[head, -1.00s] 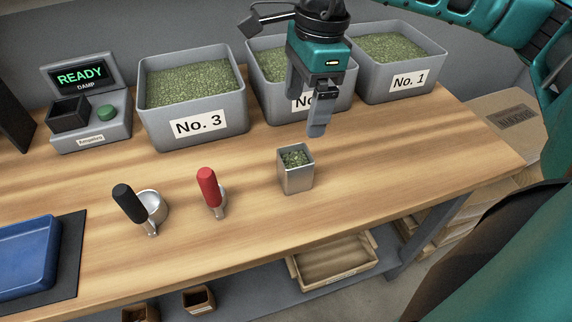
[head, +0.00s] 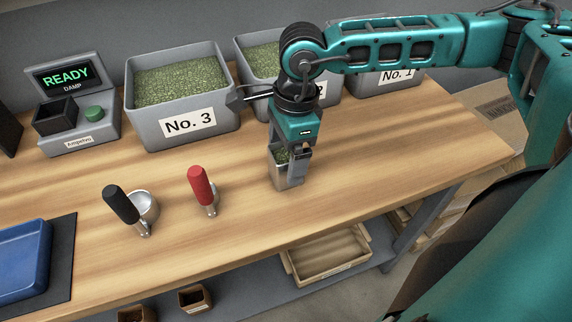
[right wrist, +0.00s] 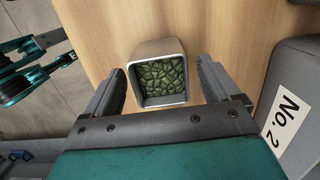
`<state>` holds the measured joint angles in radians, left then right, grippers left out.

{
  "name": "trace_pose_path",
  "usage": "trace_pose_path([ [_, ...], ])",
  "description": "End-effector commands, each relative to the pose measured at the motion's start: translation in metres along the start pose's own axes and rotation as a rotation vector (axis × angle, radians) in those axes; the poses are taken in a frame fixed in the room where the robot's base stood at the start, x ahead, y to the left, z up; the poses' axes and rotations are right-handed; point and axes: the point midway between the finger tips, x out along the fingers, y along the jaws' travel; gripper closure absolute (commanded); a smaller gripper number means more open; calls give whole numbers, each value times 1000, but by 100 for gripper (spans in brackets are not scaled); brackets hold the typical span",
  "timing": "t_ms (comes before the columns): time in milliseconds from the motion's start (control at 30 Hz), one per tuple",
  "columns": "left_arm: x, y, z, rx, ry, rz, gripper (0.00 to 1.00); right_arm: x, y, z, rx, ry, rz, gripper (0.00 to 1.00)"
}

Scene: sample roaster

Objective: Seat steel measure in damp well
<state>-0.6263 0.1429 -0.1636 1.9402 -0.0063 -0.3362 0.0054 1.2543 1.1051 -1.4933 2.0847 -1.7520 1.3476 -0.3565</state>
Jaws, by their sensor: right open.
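The steel measure (head: 286,172) is a square metal cup filled with green beans. It stands upright on the wooden bench, and its open top also shows in the right wrist view (right wrist: 159,76). My right gripper (head: 293,160) is open, pointing down at the measure. In the right wrist view its fingers (right wrist: 164,90) lie on either side of the measure, with gaps to its walls. The damp well (head: 55,116) is a dark square cup on the grey meter at the back left, beside a green button. The meter's screen (head: 66,78) reads READY DAMP. My left gripper is not in view.
Bean bins No. 3 (head: 185,126), No. 2 (right wrist: 282,125) and No. 1 (head: 397,77) line the back. A black-handled scoop (head: 144,205) and red-handled scoop (head: 207,203) lie left of the measure. A blue tray (head: 28,259) sits at front left.

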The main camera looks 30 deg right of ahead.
Motion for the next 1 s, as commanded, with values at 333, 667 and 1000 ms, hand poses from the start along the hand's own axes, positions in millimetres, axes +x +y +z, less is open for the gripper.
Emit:
trace_pose_path([
  [333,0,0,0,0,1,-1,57,0,0,0,0,0,0,34],
  [667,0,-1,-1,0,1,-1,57,-1,0,0,0,0,0,65],
  [1000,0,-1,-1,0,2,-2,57,-4,0,1,0,-1,-1,67],
])
